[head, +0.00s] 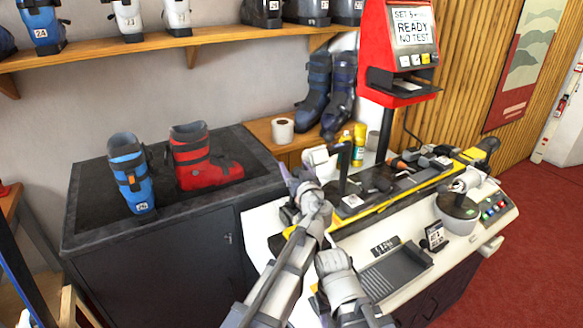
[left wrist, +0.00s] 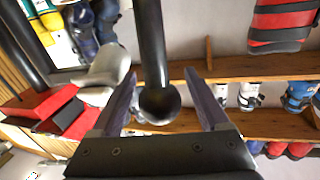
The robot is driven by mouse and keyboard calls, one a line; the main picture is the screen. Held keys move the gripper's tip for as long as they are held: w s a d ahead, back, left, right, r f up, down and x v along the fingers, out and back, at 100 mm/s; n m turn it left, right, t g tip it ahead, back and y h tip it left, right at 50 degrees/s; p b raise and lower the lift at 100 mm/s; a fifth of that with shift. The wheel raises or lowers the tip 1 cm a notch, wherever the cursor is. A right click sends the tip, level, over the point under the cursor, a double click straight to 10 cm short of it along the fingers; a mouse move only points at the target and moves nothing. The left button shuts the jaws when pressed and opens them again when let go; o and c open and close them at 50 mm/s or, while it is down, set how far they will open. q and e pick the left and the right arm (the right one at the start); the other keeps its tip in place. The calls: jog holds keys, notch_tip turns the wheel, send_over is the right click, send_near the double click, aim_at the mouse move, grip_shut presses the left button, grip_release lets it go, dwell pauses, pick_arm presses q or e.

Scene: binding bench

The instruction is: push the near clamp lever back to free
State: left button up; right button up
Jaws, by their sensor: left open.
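A black lever with a round ball knob (left wrist: 158,104) shows large in the left wrist view, its rod running up out of the picture. I take it for the near clamp lever. My left gripper (left wrist: 163,90) is open, with one finger on each side of the knob and a gap on both sides; contact is not visible. In the head view my left gripper (head: 297,181) is at the left end of the yellow-edged binding bench (head: 372,213). An upright black lever (head: 344,168) stands just right of it; I cannot tell if it is the same lever.
A red test display (head: 400,50) reading "READY NO TEST" stands behind the bench. A blue boot (head: 131,175) and a red boot (head: 201,160) stand on the dark cabinet at left. A round dark-topped pot (head: 457,212) and a button panel (head: 494,208) are at right.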

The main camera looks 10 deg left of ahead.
pick_arm(q)
grip_shut()
dwell(0.6)
dwell(0.8)
